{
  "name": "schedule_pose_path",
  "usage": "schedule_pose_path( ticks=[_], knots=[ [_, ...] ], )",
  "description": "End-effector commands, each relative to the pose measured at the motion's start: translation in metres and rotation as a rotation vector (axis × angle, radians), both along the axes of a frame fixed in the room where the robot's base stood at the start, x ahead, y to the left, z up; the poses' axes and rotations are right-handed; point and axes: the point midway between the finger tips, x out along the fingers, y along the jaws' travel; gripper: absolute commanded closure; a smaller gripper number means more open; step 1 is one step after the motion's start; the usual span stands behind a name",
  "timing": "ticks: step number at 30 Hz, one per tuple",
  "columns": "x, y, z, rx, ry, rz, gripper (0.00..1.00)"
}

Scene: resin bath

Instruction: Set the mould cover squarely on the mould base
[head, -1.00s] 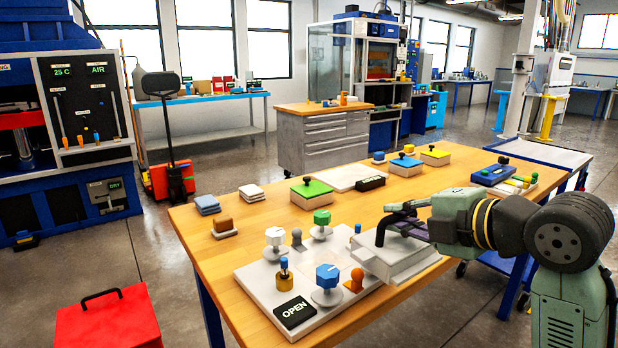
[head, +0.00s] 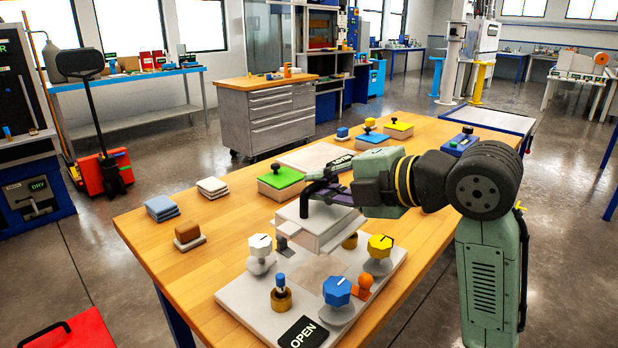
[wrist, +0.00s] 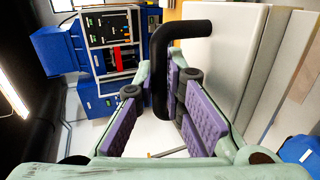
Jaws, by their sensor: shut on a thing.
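The mould cover (head: 312,228) is a pale grey block with a black bent handle (wrist: 160,75). My gripper (head: 322,190) is shut on that handle. In the wrist view the handle runs between the purple finger pads, and the cover's pale face (wrist: 222,55) fills the upper right. The mould base (head: 240,303) is a light plate on the table, with a paler square patch (head: 316,268) in its middle. The cover hangs over the back-middle of the plate, seemingly raised and roughly level. It hides part of the plate behind it.
A white knob (head: 260,247), yellow knob (head: 380,248), blue knob (head: 337,291), brass post (head: 281,298), orange peg (head: 364,286) and OPEN sign (head: 303,333) stand around the patch. A green-topped box (head: 281,178) is behind.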

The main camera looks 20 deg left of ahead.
Motion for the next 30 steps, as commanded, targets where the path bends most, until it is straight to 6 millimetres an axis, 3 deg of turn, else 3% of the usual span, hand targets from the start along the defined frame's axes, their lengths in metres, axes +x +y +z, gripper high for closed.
schedule_pose_path(
  ticks=[10,30],
  knots=[
    [0.0,0.0,-0.008,0.003,-0.002,-0.001,1.0],
    [0.0,0.0,-0.05,0.003,-0.003,0.0,1.0]
  ],
)
